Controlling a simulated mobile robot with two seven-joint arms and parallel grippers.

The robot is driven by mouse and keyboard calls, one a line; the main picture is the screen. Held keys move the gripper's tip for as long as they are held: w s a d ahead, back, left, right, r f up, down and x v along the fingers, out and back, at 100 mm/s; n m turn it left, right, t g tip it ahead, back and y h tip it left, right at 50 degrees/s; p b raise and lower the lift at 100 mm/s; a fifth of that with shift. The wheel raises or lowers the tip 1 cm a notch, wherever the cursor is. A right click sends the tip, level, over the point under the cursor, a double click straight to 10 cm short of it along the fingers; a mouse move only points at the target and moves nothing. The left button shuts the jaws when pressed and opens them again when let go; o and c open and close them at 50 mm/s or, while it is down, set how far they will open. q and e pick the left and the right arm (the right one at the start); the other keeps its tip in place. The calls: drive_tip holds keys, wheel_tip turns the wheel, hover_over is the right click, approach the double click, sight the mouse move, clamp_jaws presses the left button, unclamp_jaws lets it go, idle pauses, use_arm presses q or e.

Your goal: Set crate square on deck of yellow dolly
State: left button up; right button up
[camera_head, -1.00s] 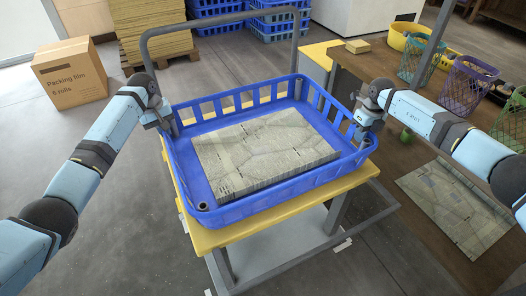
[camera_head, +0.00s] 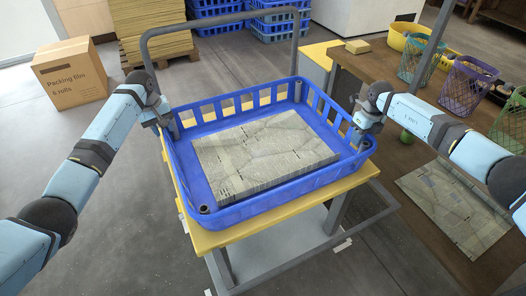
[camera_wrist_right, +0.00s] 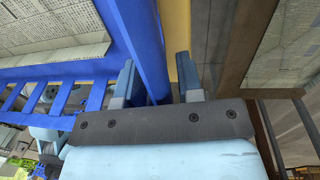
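The blue crate (camera_head: 278,196) sits on the yellow deck (camera_head: 290,216) of the dolly, its sides roughly in line with the deck edges. A strip of deck shows along its front. A patterned flat block (camera_head: 265,150) lies inside the crate. My left gripper (camera_head: 163,122) is at the crate's left wall near the back corner; its fingers are too small to read. My right gripper (camera_head: 356,134) is at the right wall. In the right wrist view its fingers (camera_wrist_right: 157,82) stand apart on either side of the blue wall (camera_wrist_right: 143,40), with a gap on one side.
The dolly's grey handle (camera_head: 222,24) rises behind the crate. A brown table (camera_head: 400,160) with baskets (camera_head: 466,86) and a patterned sheet (camera_head: 455,205) is close on the right. A carton (camera_head: 70,72) and stacked blue crates (camera_head: 278,22) stand behind. The floor at left is clear.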

drive_tip(key=shift+r, duration=0.1)
use_arm(q)
wheel_tip(320, 180, up, 10)
drive_tip(key=a, duration=0.1)
drive_tip(key=shift+s, duration=0.3)
use_arm(e)
wheel_tip(320, 180, up, 12)
drive_tip(key=d, duration=0.1)
drive_tip(key=shift+w+d, duration=0.15)
drive_tip(key=shift+w, duration=0.2)
